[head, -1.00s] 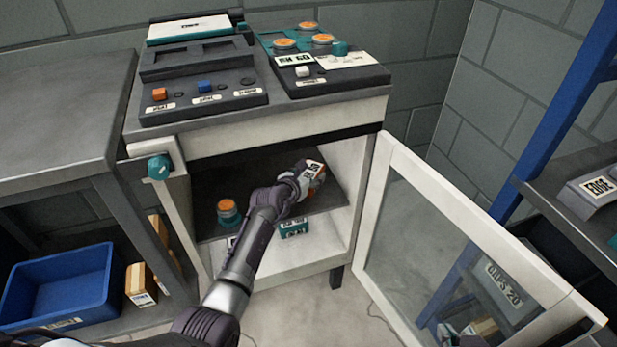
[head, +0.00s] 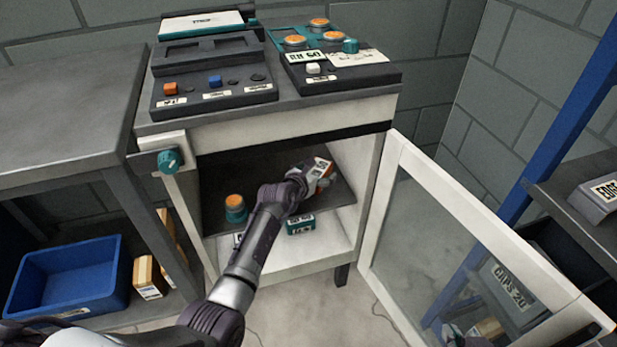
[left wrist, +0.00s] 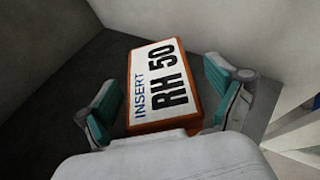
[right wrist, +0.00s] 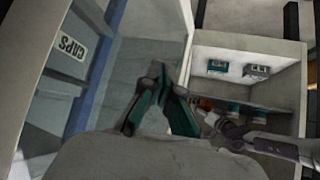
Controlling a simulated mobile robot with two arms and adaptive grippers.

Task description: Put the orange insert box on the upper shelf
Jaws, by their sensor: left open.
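The orange insert box (head: 325,172) has a white label and is at the right part of the dark upper shelf (head: 262,192) inside the open cabinet. In the left wrist view the box (left wrist: 160,85) shows its "INSERT RH 50" label, with the dark shelf surface around it. My left gripper (head: 306,178) reaches into the cabinet at the box.
An orange-topped teal jar (head: 235,208) stands left on the same shelf. A teal box (head: 300,224) is on the white lower level. The glass door (head: 455,255) stands open to the right. A blue bin (head: 68,280) is at lower left. Control units (head: 213,90) cover the cabinet top.

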